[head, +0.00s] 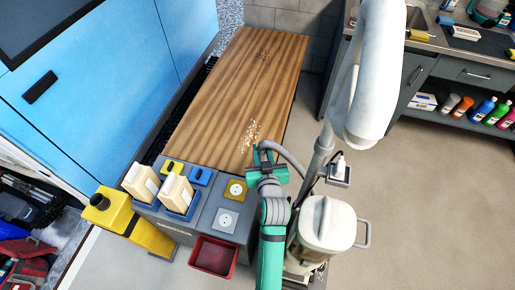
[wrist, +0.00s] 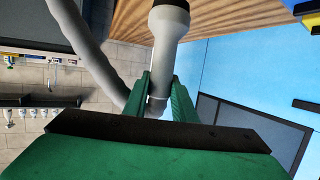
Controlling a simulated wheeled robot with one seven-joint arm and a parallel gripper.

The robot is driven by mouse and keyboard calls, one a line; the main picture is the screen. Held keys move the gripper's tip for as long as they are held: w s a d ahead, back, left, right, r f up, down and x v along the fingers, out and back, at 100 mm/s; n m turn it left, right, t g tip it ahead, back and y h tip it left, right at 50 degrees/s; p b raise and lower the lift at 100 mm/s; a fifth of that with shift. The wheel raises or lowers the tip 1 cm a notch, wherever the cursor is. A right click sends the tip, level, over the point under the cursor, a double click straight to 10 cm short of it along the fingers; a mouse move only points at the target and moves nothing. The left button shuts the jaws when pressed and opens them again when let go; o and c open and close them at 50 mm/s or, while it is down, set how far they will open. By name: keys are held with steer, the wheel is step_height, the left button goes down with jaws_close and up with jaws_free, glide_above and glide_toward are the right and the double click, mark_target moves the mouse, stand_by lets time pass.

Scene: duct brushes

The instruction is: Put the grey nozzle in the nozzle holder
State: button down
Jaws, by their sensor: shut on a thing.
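My gripper (head: 266,158) is shut on the grey nozzle (wrist: 168,38), which stands between the two green fingers in the wrist view, its wide end pointing away from my palm. A grey hose (wrist: 84,48) runs beside it. In the head view my gripper is over the near end of the wooden table, and the nozzle is mostly hidden by it. The hose (head: 290,158) curves from there towards the cream vacuum machine (head: 325,222). A small grey bracket with a white piece (head: 339,172) sits on the machine's pole; I cannot tell if it is the nozzle holder.
The wooden table (head: 215,90) bears pale crumbs (head: 250,131) and dark crumbs (head: 263,55). A grey unit (head: 200,215) with sockets and cream blocks stands at its near end, beside a red bin (head: 213,255) and yellow container (head: 135,222). A thick white duct (head: 375,75) rises right of my gripper.

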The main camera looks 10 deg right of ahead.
steer(key=shift+r, duration=2.1)
